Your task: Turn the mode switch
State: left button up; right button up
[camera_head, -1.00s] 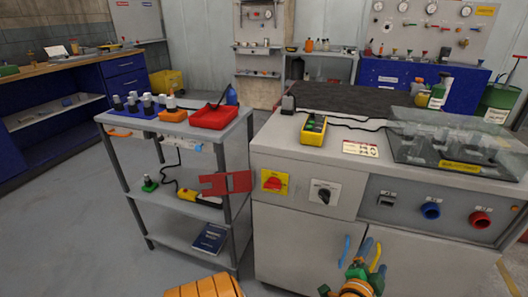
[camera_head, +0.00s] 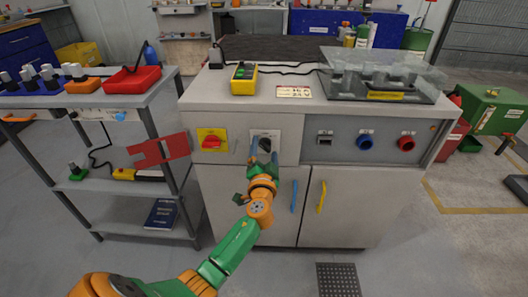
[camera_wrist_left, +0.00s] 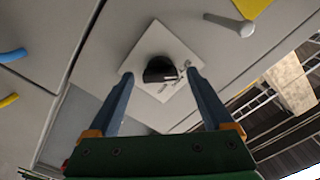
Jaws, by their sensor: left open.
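The mode switch (camera_head: 265,136) is a black knob on a white square plate, on the front of the grey cabinet (camera_head: 240,118). In the head view my left gripper (camera_head: 263,152) is in front of it and hides much of the knob and lower plate. In the left wrist view the black knob (camera_wrist_left: 157,68) shows between and beyond the two blue fingers of my left gripper (camera_wrist_left: 160,76). The fingers are apart, one on each side of the knob; I cannot tell whether they touch it. My right gripper is not in view.
A red knob on a yellow plate (camera_head: 212,140) sits left of the switch, with a red bracket (camera_head: 160,150) beside it. Blue (camera_head: 365,142) and red (camera_head: 407,143) round fittings are to the right. Blue (camera_head: 294,196) and yellow (camera_head: 321,197) door handles are below.

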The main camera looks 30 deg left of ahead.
pick_arm(q)
grip_shut()
jog(key=m, duration=0.4)
jog(key=shift+m, duration=0.3)
jog(key=m, duration=0.4)
jog(key=shift+p, duration=0.4)
jog(key=shift+m, duration=0.3)
jog(key=shift+f, duration=0.1)
grip_release()
